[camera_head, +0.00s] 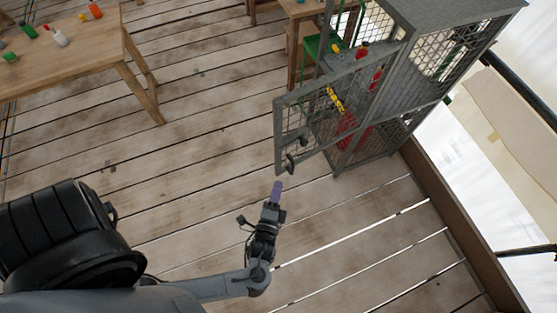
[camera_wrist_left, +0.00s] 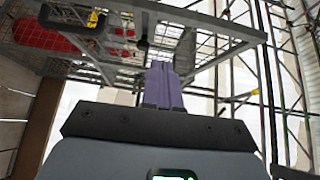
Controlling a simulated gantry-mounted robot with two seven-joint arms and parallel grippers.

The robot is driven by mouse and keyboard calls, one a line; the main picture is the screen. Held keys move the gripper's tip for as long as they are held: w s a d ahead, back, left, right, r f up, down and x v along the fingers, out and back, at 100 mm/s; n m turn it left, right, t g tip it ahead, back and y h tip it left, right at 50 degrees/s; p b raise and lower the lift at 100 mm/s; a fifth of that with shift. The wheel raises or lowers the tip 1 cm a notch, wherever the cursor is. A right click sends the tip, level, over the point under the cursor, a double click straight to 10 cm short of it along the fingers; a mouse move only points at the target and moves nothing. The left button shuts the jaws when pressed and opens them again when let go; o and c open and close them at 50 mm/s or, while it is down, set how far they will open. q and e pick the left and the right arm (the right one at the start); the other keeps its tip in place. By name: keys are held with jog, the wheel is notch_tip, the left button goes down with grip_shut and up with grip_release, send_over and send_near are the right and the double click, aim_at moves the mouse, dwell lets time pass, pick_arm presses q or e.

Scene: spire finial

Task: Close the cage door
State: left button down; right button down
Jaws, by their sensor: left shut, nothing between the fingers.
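The grey mesh cage (camera_head: 432,60) stands at the upper right of the head view. Its door (camera_head: 278,135) is swung open to the left, with a dark handle (camera_head: 291,163) near its free edge. My left gripper (camera_head: 277,188) is shut and empty, its purple fingers just below the door's free lower corner; I cannot tell if they touch it. In the left wrist view the shut purple fingers (camera_wrist_left: 163,88) point up toward the grey door frame (camera_wrist_left: 215,22). My right gripper is not in view.
Red and yellow items (camera_head: 347,122) are inside the cage. A wooden table (camera_head: 75,50) with small bottles stands at the upper left. A low board (camera_head: 460,220) edges the plank floor (camera_head: 200,160) on the right. The planks left of the door are clear.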

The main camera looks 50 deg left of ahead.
pick_arm(q)
jog(key=p, duration=0.2)
send_near(280, 143)
jog(key=w, duration=0.5)
jog(key=shift+a+p, duration=0.4)
jog(key=shift+a, duration=1.1)
